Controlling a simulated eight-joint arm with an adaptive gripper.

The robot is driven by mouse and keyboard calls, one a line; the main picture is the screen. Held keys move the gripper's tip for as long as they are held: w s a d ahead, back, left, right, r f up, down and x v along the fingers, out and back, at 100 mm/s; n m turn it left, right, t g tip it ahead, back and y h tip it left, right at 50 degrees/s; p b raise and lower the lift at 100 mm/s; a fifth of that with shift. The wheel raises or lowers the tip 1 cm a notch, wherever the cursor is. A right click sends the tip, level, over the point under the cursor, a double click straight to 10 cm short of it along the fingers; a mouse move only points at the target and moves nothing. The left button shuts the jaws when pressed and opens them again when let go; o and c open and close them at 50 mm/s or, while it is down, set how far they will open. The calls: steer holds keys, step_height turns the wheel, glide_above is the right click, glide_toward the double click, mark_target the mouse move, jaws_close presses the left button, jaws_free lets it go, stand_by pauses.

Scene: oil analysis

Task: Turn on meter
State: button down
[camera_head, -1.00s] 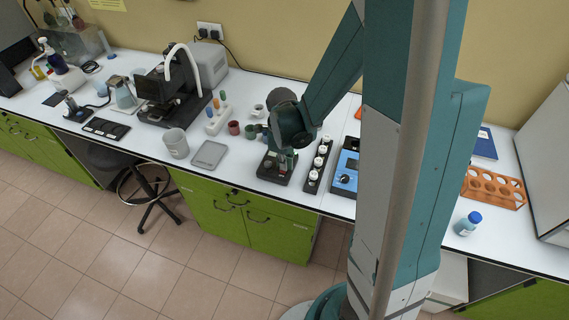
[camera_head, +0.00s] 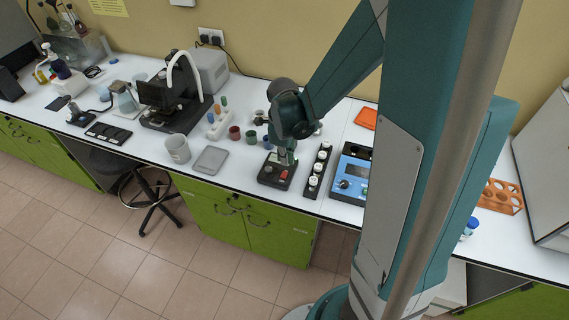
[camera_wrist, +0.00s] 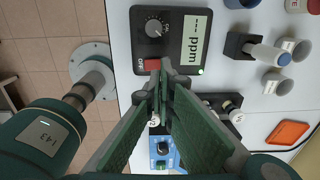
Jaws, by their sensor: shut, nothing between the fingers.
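The meter is a dark box (camera_head: 268,180) near the front edge of the bench. In the wrist view the meter (camera_wrist: 181,66) shows a round knob (camera_wrist: 154,26), a red switch (camera_wrist: 152,64) marked OFF, a pale green display (camera_wrist: 195,38) reading "-- ppm", and a small green light (camera_wrist: 200,71). My gripper (camera_head: 281,161) points down just above the meter, and the red switch (camera_head: 284,174) shows beside its tip. In the wrist view my gripper's shut fingertips (camera_wrist: 163,72) lie beside the switch. I cannot tell whether they touch it.
A dark rack of white-capped vials (camera_head: 318,170) and a blue instrument (camera_head: 351,173) stand right of the meter. A grey tray (camera_head: 210,159) and a pale cup (camera_head: 177,149) stand left. Several small coloured cups sit behind.

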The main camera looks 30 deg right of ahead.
step_height(320, 180, up, 8)
steer(key=shift+w+d+r, duration=0.25)
steer(key=shift+w+d, duration=0.15)
steer(key=shift+w, duration=0.05)
stand_by(0.8)
steer(key=s+a+r+n+t+b, duration=0.3)
steer(key=s+n, duration=0.5)
steer(key=n, duration=0.5)
steer(key=s+a+r+n+t+b, duration=0.3)
steer(key=s+a+n+b, duration=0.2)
steer(key=n, duration=0.9)
steer(key=shift+s+a+r+t, duration=0.35)
steer(key=shift+s+r+t, duration=0.05)
steer(key=shift+s, duration=1.25)
steer(key=shift+f, duration=0.15)
